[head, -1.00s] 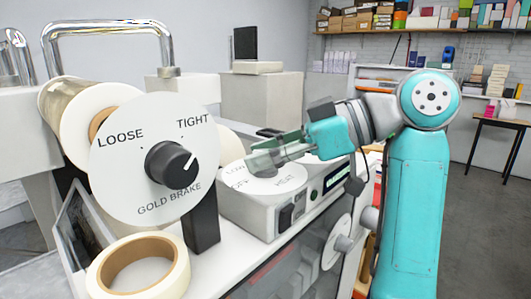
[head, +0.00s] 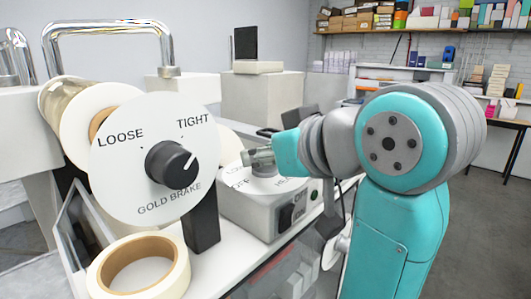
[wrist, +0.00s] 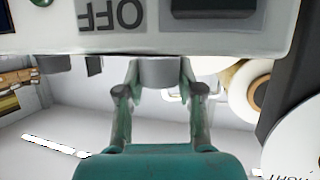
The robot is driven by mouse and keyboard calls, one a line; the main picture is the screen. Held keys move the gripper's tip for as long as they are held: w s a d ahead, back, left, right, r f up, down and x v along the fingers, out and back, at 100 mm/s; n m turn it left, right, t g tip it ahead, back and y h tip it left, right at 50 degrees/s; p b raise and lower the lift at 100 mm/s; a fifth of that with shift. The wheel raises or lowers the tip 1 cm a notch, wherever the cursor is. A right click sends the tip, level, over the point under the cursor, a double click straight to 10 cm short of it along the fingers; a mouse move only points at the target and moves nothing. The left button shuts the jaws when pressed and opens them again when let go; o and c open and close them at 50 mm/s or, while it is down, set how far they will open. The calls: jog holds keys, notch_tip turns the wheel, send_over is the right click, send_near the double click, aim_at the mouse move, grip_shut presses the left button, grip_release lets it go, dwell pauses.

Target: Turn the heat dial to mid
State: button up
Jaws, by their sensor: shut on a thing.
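The heat dial (head: 265,170) is a grey knob on a round white plate (head: 240,175) on top of a white control box (head: 250,212). My gripper (head: 258,156) is at the knob, coming in from the right. In the wrist view the dial (wrist: 157,72) is a grey cylinder between the two fingers of my gripper (wrist: 158,85), one finger on each side. The gripper is shut on it. The dial's pointer mark is hidden.
A large gold brake dial (head: 170,163) marked LOOSE and TIGHT stands left of the box. A tape roll (head: 140,270) lies in front. The box front has a black switch (head: 290,215). A foil roll (head: 85,120) and chrome handle (head: 105,30) are behind.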

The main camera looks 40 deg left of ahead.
jog(key=shift+m+t+h, duration=0.3)
jog(key=shift+m+t, duration=0.2)
jog(key=o, duration=1.2)
jog(key=shift+c, duration=0.2)
